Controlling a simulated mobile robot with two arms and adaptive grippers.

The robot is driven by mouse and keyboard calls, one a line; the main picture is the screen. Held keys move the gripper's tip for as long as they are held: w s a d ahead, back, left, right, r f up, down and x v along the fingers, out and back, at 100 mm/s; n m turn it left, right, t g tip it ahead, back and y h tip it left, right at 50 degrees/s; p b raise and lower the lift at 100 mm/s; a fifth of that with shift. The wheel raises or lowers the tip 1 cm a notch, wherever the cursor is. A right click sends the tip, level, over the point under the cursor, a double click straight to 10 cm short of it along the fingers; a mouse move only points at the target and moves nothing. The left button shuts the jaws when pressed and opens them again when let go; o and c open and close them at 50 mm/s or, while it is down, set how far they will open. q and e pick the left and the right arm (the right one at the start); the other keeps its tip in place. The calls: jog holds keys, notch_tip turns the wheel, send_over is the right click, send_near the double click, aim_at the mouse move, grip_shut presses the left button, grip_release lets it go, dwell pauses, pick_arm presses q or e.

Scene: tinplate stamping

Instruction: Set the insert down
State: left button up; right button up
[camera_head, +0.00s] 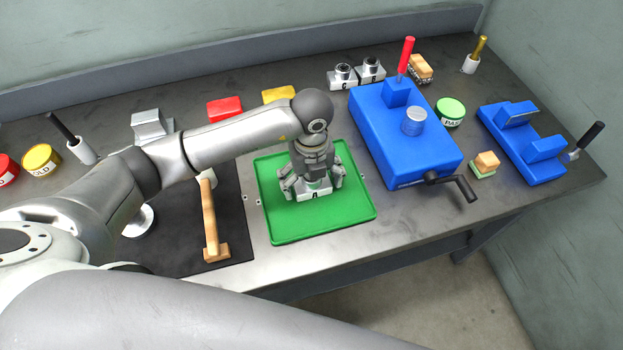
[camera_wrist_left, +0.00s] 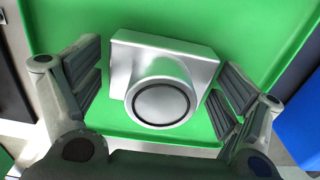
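The insert (camera_head: 315,192) is a silver block with a round boss, and a dark letter shows on its front face. It sits on the green tray (camera_head: 345,218), and contact underneath is hidden. My left gripper (camera_head: 312,186) is straight above it, pointing down, with its fingers on either side. In the left wrist view the insert (camera_wrist_left: 162,90) lies between the spread finger pads, with green showing in a gap on each side. The left gripper (camera_wrist_left: 160,92) is open and touches neither side that I can see. My right gripper is in no view.
Right of the tray stands a blue block with a crank (camera_head: 435,160). Two similar silver inserts (camera_head: 343,77) stand at the back. A wooden-handled tool (camera_head: 209,220) is on the dark mat left of the tray. The tray's front part is clear.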

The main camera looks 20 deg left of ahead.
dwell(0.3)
pick_arm(q)
jog(key=shift+r, duration=0.25)
notch_tip(320, 180, up, 11)
jog(key=shift+f+b, duration=0.2)
jog(key=shift+b, duration=0.9)
jog(key=shift+r, duration=0.6)
jog(key=shift+s, duration=0.1)
